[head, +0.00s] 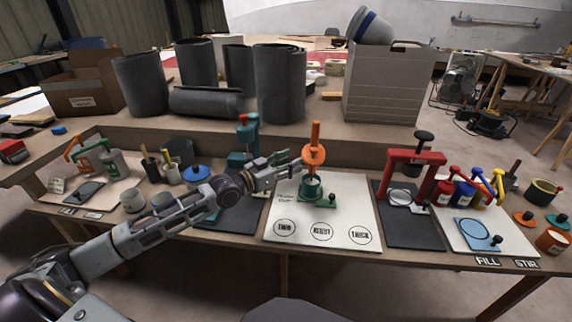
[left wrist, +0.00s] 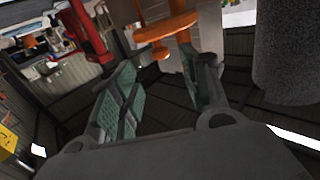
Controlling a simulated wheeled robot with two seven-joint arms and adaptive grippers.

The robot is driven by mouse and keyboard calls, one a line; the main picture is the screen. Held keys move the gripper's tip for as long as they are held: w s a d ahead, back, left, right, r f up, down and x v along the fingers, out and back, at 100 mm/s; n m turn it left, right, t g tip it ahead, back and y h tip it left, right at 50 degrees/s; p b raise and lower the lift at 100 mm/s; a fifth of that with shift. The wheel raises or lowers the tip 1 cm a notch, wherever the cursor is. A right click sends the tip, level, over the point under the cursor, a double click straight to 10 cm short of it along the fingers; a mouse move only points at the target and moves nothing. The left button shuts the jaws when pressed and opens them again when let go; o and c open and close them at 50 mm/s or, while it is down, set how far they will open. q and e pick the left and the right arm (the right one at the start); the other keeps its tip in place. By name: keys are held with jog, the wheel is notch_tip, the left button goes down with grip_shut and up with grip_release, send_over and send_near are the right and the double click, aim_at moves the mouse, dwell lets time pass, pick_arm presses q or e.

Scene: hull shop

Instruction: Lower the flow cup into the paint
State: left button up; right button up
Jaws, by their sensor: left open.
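An orange upright with a round orange collar (head: 314,154) stands on a green base (head: 318,201) on the white mat. A small teal cup (head: 312,187) sits low on this stand, under the collar. I cannot tell which part is the flow cup, or see paint inside. My left gripper (head: 296,168) is open just left of the collar, its fingers pointing at the upright. In the left wrist view my left gripper (left wrist: 170,62) has its padded fingers apart, with the orange collar (left wrist: 166,27) beyond and between the tips. Nothing is held. My right gripper is not in view.
The white mat (head: 350,213) has circles marked THIN, RIGHT and THICK. A teal press (head: 246,140) stands behind my left arm. A red frame (head: 416,160) stands right on a dark mat. Dark cylinders (head: 280,85) line the raised shelf behind. The mat's front is clear.

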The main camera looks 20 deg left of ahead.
pick_arm(q)
jog(key=shift+s+a, duration=0.2)
jog(key=shift+s, duration=0.3)
dwell(0.5)
